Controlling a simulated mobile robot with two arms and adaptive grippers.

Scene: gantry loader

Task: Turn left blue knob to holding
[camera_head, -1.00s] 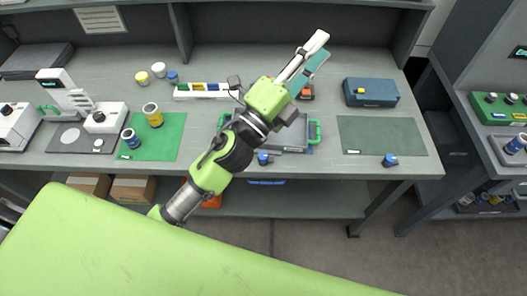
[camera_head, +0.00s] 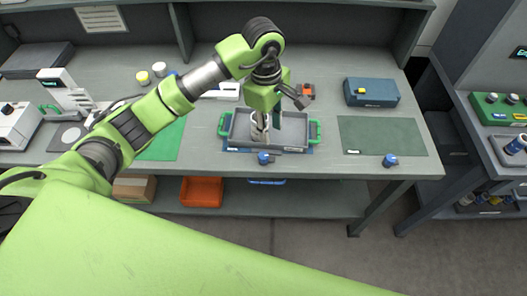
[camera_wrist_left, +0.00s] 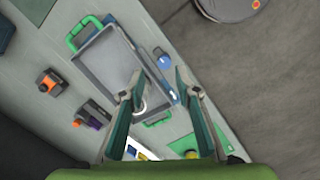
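The left blue knob (camera_head: 264,158) sits on the table's front edge, just in front of a grey tray with green handles (camera_head: 238,131). Another blue knob (camera_head: 390,160) is further right. My left gripper (camera_head: 266,131) points down over the tray, behind and above the left knob. In the left wrist view its two fingers (camera_wrist_left: 160,86) are spread apart and nothing shows held between them. The blue knob (camera_wrist_left: 163,60) shows beyond the fingertips there, apart from them, beside the tray (camera_wrist_left: 106,62). My right gripper is not in view.
A dark green mat (camera_head: 383,135) lies to the right, with a blue box (camera_head: 371,92) behind it. An orange-black object (camera_head: 306,91) stands behind the tray. An orange bin (camera_head: 202,191) is on the lower shelf. The space before the table is clear.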

